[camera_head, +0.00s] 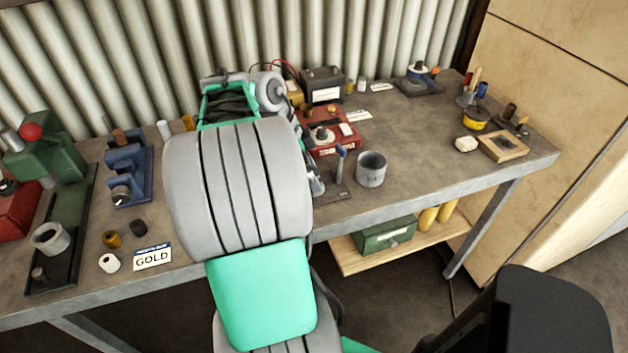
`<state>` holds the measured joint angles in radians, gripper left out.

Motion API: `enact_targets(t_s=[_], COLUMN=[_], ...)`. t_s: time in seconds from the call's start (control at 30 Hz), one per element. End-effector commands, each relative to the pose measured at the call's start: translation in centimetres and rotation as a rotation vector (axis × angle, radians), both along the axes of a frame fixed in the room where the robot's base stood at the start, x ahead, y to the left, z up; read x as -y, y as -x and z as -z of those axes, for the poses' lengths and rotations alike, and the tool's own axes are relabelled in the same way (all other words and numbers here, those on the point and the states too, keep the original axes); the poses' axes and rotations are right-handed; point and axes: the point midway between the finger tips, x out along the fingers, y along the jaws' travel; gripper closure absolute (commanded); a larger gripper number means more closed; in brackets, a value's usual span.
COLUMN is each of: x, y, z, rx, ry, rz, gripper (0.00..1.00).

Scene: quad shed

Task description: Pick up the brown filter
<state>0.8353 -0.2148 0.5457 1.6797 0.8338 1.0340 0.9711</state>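A small brown-gold cylinder (111,239) stands on the left part of the workbench, behind a small white cylinder (109,263). A dark brown-black cylinder (138,228) stands just to its right. I cannot tell for sure which of these is the brown filter. My arm, grey and teal, rises through the middle of the view, to the right of these pieces. It covers the centre of the bench. I cannot make out my gripper's fingers; they seem hidden behind the arm.
The grey workbench (420,150) runs along a corrugated wall. A GOLD sign (152,257) lies right of the small cylinders. A grey cup (50,238) and a green press (55,150) stand left, a blue fixture (127,175) behind. A metal can (371,169) stands right of my arm.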

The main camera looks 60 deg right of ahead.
Motion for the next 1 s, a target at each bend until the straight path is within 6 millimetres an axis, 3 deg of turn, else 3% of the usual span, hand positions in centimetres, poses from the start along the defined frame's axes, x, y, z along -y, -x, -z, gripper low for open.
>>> enact_targets(t_s=[0.53,1.0], x=[0.0,0.02], y=[-0.01,-0.03], z=[-0.02,-0.4], rx=[0.0,0.0], ry=[0.0,0.0], rz=[0.0,0.0], gripper=[1.0,1.0])
